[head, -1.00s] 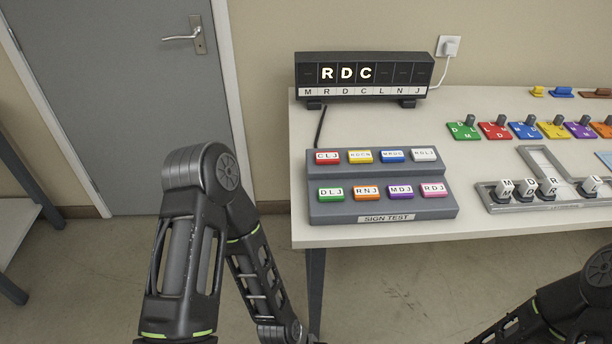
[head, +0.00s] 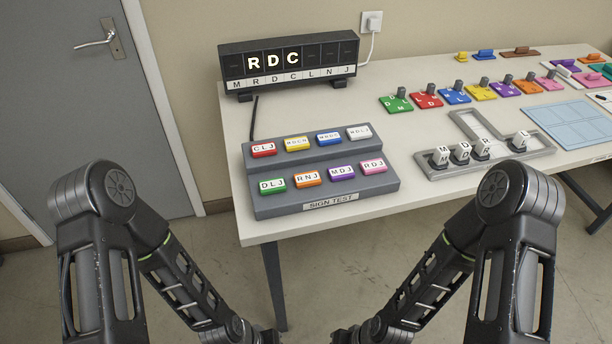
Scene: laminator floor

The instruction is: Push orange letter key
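The orange letter key (head: 307,179), marked RNJ, sits in the front row of the grey sign test keypad (head: 325,195), between the green DLJ key (head: 272,185) and the purple MDJ key (head: 342,173). The black sign display (head: 290,68) behind it has R, D and C lit, with M R D C L N J printed below. Both my arms hang below and in front of the table, apart from the keypad. Their grippers are out of the picture, below its bottom edge.
The white table (head: 400,115) also bears colored letter plates (head: 426,99), a grey tray (head: 535,148) with several letter blocks and a light blue mat (head: 570,124). A grey door (head: 75,110) stands left. Bare tabletop lies between keypad and tray.

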